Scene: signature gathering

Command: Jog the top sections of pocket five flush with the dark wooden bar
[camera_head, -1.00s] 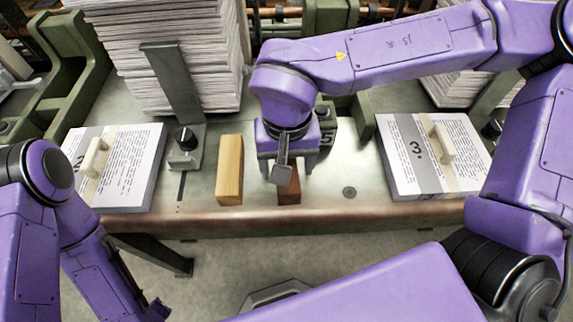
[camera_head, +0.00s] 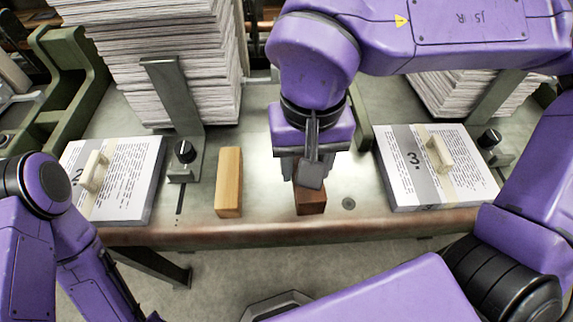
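The dark wooden bar (camera_head: 311,203) stands near the front edge of the metal table, right of the light wooden bar (camera_head: 229,183). My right gripper (camera_head: 311,178) points down over the dark bar, with its fingers at the bar's upper part. It appears shut on the bar, though the near finger and wrist hide part of the contact. Pocket five's number plate and whatever lies right behind my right arm are hidden. A tall stack of paper sections (camera_head: 185,85) stands at the back left. My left arm is at the lower left; its gripper is out of view.
Printed stacks marked 2 (camera_head: 125,180) and 3 (camera_head: 450,185), each with a cream handled block on top, lie at either side. A black knob (camera_head: 185,151) and a grey upright plate (camera_head: 172,95) stand before the tall stack. Bare table lies around the bars.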

